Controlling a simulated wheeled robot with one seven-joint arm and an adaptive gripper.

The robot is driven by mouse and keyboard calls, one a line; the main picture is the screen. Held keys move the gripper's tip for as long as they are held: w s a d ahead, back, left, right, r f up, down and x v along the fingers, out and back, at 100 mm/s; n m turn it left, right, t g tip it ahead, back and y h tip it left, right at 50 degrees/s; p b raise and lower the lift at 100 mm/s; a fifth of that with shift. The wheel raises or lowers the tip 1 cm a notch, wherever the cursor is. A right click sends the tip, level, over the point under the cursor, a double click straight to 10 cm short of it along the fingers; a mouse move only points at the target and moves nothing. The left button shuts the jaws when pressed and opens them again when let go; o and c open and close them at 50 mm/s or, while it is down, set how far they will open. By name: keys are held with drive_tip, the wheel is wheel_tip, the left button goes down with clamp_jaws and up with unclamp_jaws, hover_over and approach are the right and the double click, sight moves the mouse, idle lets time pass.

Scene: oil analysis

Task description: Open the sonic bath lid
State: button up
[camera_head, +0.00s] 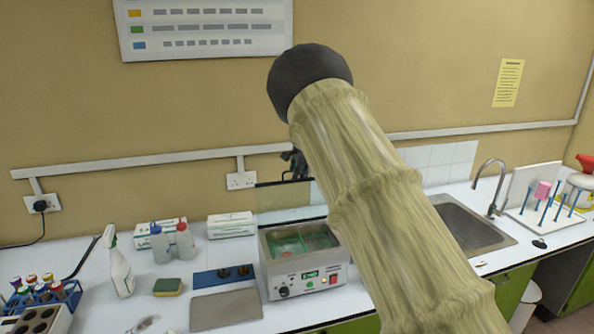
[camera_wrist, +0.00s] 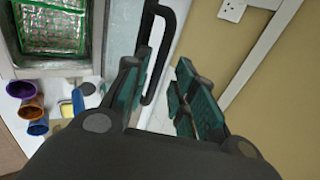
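The sonic bath (camera_head: 306,284) is a grey box on the bench with a green basket inside; the basket also shows in the wrist view (camera_wrist: 52,28). Its clear lid (camera_head: 283,198) stands raised at the back edge, uncovering the basin. In the wrist view the lid's glass (camera_wrist: 123,28) and black bar handle (camera_wrist: 158,50) show. My gripper (camera_wrist: 160,92) is open, fingers apart. The handle lies between them in the picture, closer to the left finger; I cannot tell if they touch. In the head view my gripper (camera_head: 295,164) is small, above the lid, partly hidden by my arm.
Left of the bath are a sponge (camera_head: 168,287), a spray bottle (camera_head: 119,268), wash bottles (camera_head: 184,242) and a rack of tubes (camera_head: 45,292). A sink (camera_head: 465,228) is at right. The wall (camera_wrist: 285,95) is close behind my gripper.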

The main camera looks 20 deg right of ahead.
drive_tip(key=v, duration=1.2)
idle(0.3)
